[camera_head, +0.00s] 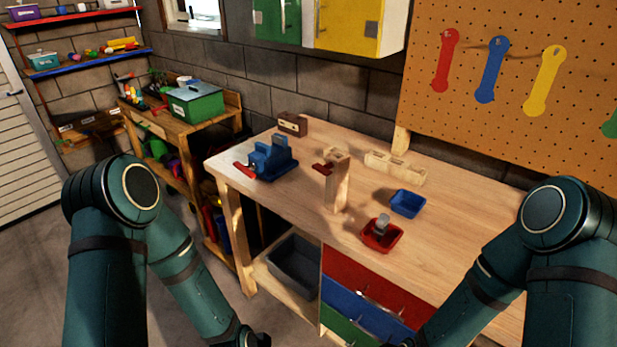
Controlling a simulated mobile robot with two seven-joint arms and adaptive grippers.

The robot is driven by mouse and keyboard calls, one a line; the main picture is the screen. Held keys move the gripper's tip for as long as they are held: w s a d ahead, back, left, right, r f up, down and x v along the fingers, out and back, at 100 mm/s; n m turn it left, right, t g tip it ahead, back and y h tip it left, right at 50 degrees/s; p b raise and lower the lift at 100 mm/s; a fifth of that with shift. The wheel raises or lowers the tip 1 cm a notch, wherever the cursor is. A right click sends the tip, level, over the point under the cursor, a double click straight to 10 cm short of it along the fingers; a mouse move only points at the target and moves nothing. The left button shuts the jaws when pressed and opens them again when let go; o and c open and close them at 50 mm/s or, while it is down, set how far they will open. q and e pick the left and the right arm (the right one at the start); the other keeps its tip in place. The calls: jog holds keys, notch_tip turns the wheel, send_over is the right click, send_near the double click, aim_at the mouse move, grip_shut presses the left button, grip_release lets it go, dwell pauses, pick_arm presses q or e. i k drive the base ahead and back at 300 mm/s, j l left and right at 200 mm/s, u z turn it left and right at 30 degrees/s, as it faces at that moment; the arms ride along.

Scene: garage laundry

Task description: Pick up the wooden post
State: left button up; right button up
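The wooden post (338,186) is a light, square-sided piece standing upright on the workbench (446,232), near its middle. A small red piece (321,169) shows at its left side near the top; I cannot tell whether it is attached. Nothing of mine touches the post. My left arm comes in from the left and runs out at the bottom edge, left of the bench drawers. My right arm comes in from the right and runs down past the bench front. Neither gripper can be made out; only dark arm ends show at the bottom edge.
A blue vise (270,160) stands left of the post. A red tray (381,236) holding a grey object and a blue tray (406,203) lie to its right. A wooden block with compartments (395,166) lies behind. A brown box (292,123) stands at the back.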

aim_at(335, 190)
jog(key=i+j, duration=0.2)
jog(key=j, duration=0.15)
jog(key=i+j, duration=0.15)
jog(key=j, duration=0.25)
jog(key=i+j+z, duration=0.1)
jog(key=j, duration=0.25)
jog(key=i, duration=0.1)
